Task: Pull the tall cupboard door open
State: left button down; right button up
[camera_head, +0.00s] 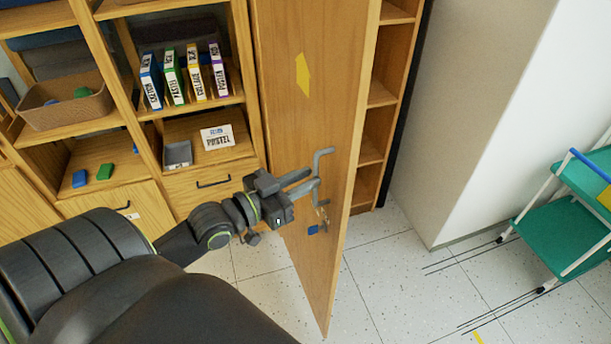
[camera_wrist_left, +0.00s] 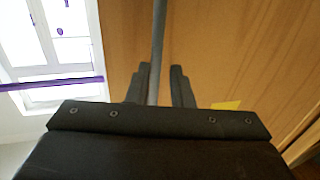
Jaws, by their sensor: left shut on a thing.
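The tall cupboard door (camera_head: 300,120) is wooden and stands ajar, with open shelves of the cupboard (camera_head: 380,95) showing to its right. A grey bar handle (camera_head: 322,152) is fixed to the door face. My left gripper (camera_head: 312,182) comes in from the left and is shut on the handle. In the left wrist view the handle (camera_wrist_left: 158,40) runs up between the two dark fingers (camera_wrist_left: 160,88), with the door (camera_wrist_left: 225,50) behind. A key with a blue tag (camera_head: 314,229) hangs below the handle. My right gripper is not in view.
A wooden shelf unit (camera_head: 125,110) with binders (camera_head: 185,78), a basket (camera_head: 65,103) and a small grey tray (camera_head: 178,153) stands left of the door. A pale wall column (camera_head: 480,110) and a green trolley (camera_head: 565,235) are at the right. The speckled floor (camera_head: 390,280) between is clear.

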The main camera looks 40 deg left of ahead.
pick_arm(q)
jog(key=shift+w+r, duration=0.25)
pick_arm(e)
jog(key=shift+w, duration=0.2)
pick_arm(q)
jog(key=c, duration=1.7)
grip_release()
jog(key=shift+o, duration=1.1)
jog(key=shift+w+a+f, duration=0.15)
jog(key=shift+a+f, duration=0.05)
jog(key=shift+a, duration=0.2)
jog(key=shift+w+a+f, duration=0.1)
jog(key=shift+a+f, duration=0.1)
jog(key=shift+a, duration=0.2)
jog(key=shift+s+d, duration=0.15)
jog(key=shift+d, duration=0.1)
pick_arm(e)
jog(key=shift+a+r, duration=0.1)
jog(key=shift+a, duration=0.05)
pick_arm(q)
jog(key=shift+f, duration=0.1)
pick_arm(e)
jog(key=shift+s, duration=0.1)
pick_arm(q)
jog(key=shift+s, duration=0.1)
